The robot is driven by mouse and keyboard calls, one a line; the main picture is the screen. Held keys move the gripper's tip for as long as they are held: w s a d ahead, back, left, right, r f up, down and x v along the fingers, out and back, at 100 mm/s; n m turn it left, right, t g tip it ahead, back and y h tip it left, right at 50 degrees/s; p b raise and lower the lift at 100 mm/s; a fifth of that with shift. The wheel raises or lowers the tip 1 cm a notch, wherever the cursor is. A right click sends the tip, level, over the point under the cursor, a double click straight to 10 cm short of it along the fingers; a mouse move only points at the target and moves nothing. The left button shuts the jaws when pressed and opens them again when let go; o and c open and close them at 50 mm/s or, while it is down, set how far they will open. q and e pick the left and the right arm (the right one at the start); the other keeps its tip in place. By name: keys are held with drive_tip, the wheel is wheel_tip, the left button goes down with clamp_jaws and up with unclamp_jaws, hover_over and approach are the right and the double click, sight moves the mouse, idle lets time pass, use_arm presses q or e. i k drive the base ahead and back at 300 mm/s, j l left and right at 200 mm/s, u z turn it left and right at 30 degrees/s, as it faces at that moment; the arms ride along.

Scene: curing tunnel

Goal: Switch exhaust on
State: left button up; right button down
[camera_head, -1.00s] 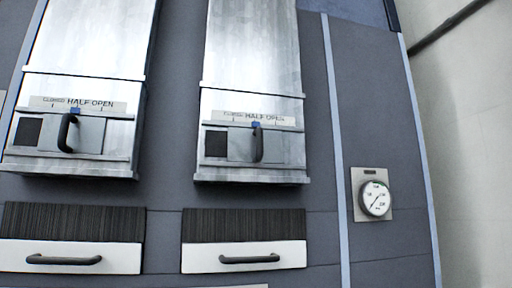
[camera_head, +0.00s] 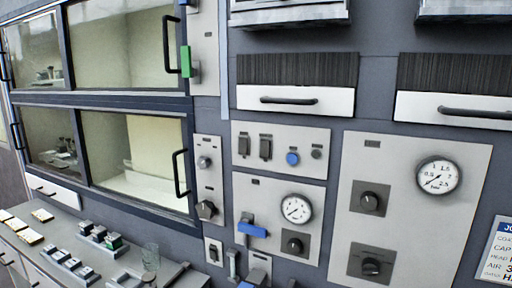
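No control in view carries a label that I can read as exhaust. An upper switch panel (camera_head: 280,136) holds two dark rocker-type switches, a left one (camera_head: 244,145) and a right one (camera_head: 265,147). Right of them are a blue button (camera_head: 292,158) and a small dark round control (camera_head: 316,152). I cannot tell which positions the switches are in. Neither of my grippers is in view.
Below are a gauge (camera_head: 296,209), a dark knob (camera_head: 294,244) and a blue-handled lever (camera_head: 252,230). A larger panel at right has a gauge (camera_head: 438,176) and two knobs. Glass-fronted chambers (camera_head: 125,50) stand left, above a bench (camera_head: 75,228) with small blocks.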

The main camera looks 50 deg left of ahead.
sight(265, 145)
drive_tip(key=u, duration=1.5)
